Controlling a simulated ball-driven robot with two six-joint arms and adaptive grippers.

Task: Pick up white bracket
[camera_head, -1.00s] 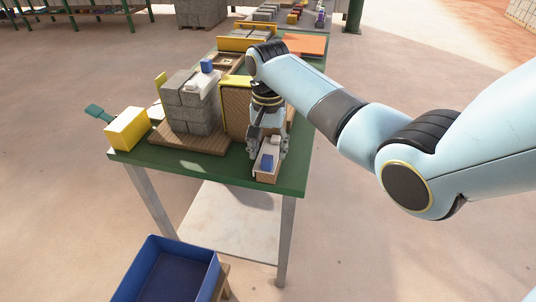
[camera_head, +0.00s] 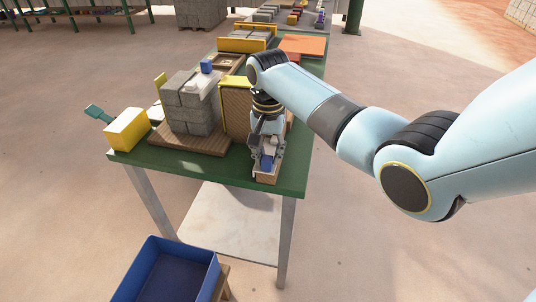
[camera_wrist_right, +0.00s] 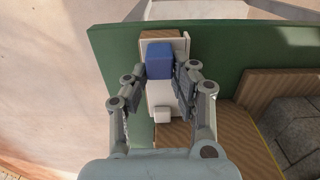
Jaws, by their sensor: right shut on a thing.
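The white bracket (camera_wrist_right: 162,98), with a blue block (camera_wrist_right: 158,60) on it, lies along a small wooden holder at the table's front right corner. My right gripper (camera_wrist_right: 162,82) has one finger on each side of the bracket and is shut on it. In the head view my right gripper (camera_head: 267,156) points down at the holder (camera_head: 264,179) and hides most of the bracket. The bracket shows no clear gap above the holder. My left gripper is not in view.
A second white bracket (camera_head: 198,84) with a blue block lies on stacked grey blocks (camera_head: 190,118) on a wooden board. A yellow block (camera_head: 127,129) stands at the table's (camera_head: 230,174) left edge. A blue bin (camera_head: 150,270) is below in front. A yellow-edged panel (camera_head: 236,100) stands close behind.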

